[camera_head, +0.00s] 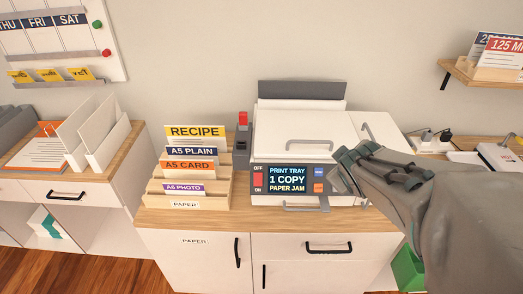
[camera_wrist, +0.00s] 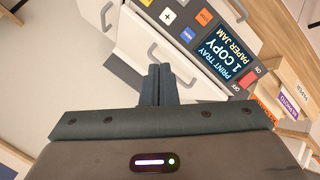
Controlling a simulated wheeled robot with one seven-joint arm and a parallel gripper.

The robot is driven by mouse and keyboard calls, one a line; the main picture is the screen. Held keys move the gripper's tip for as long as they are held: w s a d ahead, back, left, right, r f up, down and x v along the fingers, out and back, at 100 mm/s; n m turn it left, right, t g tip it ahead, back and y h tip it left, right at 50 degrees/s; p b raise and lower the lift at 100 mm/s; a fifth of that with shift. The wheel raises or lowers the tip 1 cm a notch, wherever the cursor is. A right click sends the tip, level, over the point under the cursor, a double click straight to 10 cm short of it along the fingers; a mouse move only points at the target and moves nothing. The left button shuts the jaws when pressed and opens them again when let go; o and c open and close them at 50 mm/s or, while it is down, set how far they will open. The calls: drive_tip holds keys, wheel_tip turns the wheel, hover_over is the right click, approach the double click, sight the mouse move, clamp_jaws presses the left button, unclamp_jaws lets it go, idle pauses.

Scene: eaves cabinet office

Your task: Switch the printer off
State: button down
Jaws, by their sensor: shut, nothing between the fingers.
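The white printer (camera_head: 290,122) stands on the wooden-topped cabinet. Its dark front panel has a lit screen (camera_head: 287,179) reading "PRINT TRAY 1 COPY PAPER JAM". A red power switch (camera_head: 258,181) is at the panel's left end, with OFF above it and ON below. The switch also shows in the wrist view (camera_wrist: 249,78), at the right. Which side of it is pressed is too small to tell. My gripper (camera_head: 341,166) is shut and empty, in front of the printer's right part, apart from the switch. Its closed fingers show in the wrist view (camera_wrist: 158,68).
A paper sorter (camera_head: 187,195) with labelled cards stands left of the printer. A dark device with a red top (camera_head: 243,118) is between them. A handle (camera_head: 302,205) sticks out below the panel. Blue (camera_head: 319,171) and orange (camera_head: 319,188) buttons lie right of the screen.

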sight(258, 180)
drive_tip(key=w+a+f+n+t+y+b, duration=0.2)
drive_tip(key=w+a+f+n+y+b, duration=0.1)
drive_tip(key=w+a+f+n+y, duration=0.25)
drive_tip(key=s+a+f+n+g+y+b, duration=0.2)
drive_tip(key=s+a+f+n+y, duration=0.1)
drive_tip(key=a+n+y, duration=0.4)
drive_tip(key=f+n, duration=0.1)
drive_tip(key=n, duration=0.1)
drive_tip(key=shift+s+f+n+b, duration=0.3)
drive_tip(key=shift+s+f+n, duration=0.05)
drive_tip(key=shift+s+f, duration=0.05)
drive_tip(key=shift+w+a+r+p, duration=0.1)
drive_tip(key=shift+p, duration=0.2)
drive_tip(key=shift+w+d+f+p+x, duration=0.3)
drive_tip(key=shift+p+x, duration=1.1)
drive_tip(key=shift+x, duration=0.75)
drive_tip(key=shift+w+d+f+p+x, duration=0.2)
drive_tip(key=shift+d+p+x, duration=0.2)
drive_tip(key=shift+p+x, duration=1.35)
drive_tip(key=shift+w+d+f+p+x, duration=0.3)
drive_tip(key=shift+p+x, duration=0.7)
drive_tip(key=shift+x, duration=1.5)
drive_tip(key=shift+s+r, duration=0.1)
drive_tip(key=shift+s, duration=0.05)
